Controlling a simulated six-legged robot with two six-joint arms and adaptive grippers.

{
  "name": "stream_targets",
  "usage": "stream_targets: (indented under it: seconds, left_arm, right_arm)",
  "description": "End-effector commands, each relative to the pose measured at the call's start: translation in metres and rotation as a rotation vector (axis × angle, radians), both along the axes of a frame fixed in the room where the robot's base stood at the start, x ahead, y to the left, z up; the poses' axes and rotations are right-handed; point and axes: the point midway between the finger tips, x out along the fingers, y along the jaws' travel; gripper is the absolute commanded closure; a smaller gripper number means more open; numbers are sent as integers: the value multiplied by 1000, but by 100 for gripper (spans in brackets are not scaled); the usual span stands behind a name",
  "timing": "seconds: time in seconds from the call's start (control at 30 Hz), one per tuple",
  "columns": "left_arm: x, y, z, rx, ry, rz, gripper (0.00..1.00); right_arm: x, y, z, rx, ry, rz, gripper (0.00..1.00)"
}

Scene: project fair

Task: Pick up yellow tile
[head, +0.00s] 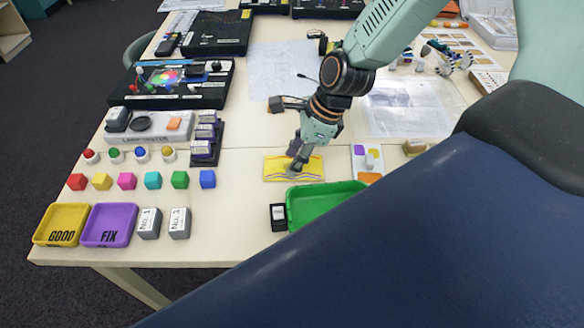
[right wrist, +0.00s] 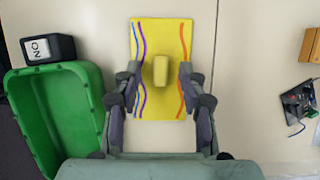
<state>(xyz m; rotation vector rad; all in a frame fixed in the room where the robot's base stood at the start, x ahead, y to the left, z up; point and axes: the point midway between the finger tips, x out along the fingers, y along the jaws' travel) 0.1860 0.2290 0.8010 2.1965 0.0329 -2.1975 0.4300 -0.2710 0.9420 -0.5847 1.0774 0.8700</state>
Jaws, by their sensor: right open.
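The yellow tile (head: 273,169) lies flat on the table, marked with wavy coloured lines. In the right wrist view the tile (right wrist: 150,35) has purple, blue and orange lines and a raised yellow block (right wrist: 161,70) at its middle. My right gripper (head: 296,165) is over the tile, pointing down. In the right wrist view my right gripper (right wrist: 158,76) is open, with one finger on each side of the block and a gap to it on both sides. Its height above the tile is hard to tell. My left gripper is not in view.
A green tray (head: 292,212) and a small black labelled box (head: 278,217) stand just in front of the tile. A white card with coloured patches (head: 359,163) lies to its right. Coloured cubes (head: 153,180) and yellow and purple trays (head: 109,207) are at the left. Table left of the tile is clear.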

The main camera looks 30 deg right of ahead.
Motion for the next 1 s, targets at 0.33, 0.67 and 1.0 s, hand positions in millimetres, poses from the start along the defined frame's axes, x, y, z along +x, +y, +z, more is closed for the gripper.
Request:
stream_targets:
  seconds: [0.33, 0.67, 1.0]
  left_arm:
    - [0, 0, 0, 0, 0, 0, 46]
    - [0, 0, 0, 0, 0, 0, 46]
    - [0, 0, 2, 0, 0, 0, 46]
  right_arm:
    - [0, 0, 0, 0, 0, 0, 83]
    - [0, 0, 0, 0, 0, 0, 100]
    - [0, 0, 2, 0, 0, 0, 100]
